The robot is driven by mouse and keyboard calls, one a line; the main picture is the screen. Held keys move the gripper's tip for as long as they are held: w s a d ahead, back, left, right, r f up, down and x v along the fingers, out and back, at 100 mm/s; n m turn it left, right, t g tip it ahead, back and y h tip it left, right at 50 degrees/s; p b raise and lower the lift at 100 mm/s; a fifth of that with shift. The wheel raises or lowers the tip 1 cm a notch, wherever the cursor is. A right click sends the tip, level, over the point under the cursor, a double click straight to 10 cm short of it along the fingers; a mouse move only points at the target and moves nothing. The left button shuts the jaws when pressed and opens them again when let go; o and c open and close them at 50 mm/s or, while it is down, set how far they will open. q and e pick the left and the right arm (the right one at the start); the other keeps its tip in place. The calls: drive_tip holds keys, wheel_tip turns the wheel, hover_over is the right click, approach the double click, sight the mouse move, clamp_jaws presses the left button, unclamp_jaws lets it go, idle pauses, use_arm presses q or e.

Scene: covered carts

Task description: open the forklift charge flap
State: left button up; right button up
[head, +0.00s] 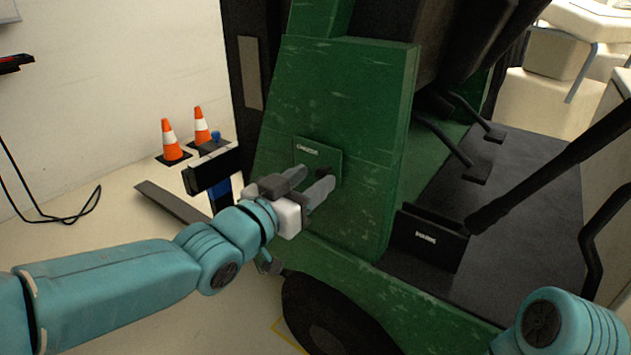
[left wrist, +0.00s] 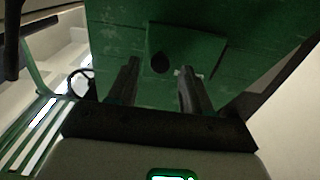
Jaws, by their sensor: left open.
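The charge flap (head: 310,150) is a small green square panel with a white label on the forklift's green side (head: 350,100). It looks closed against the body. It also shows in the left wrist view (left wrist: 205,42), with a dark round knob (left wrist: 160,62) on it. My left gripper (head: 317,177) is open in front of the flap. In the left wrist view its two fingers (left wrist: 158,72) point at the panel, one on each side of the knob. I cannot tell whether they touch it. My right gripper is out of view.
A black labelled box (head: 430,240) sits on the forklift's dark floor, near pedals and a lever. A black wheel (head: 325,315) is below. Two orange cones (head: 172,140) and a blue post with a black top (head: 212,170) stand left, by a white wall with a hanging cable.

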use_arm(q)
drive_tip(key=shift+x, duration=1.05)
clamp_jaws()
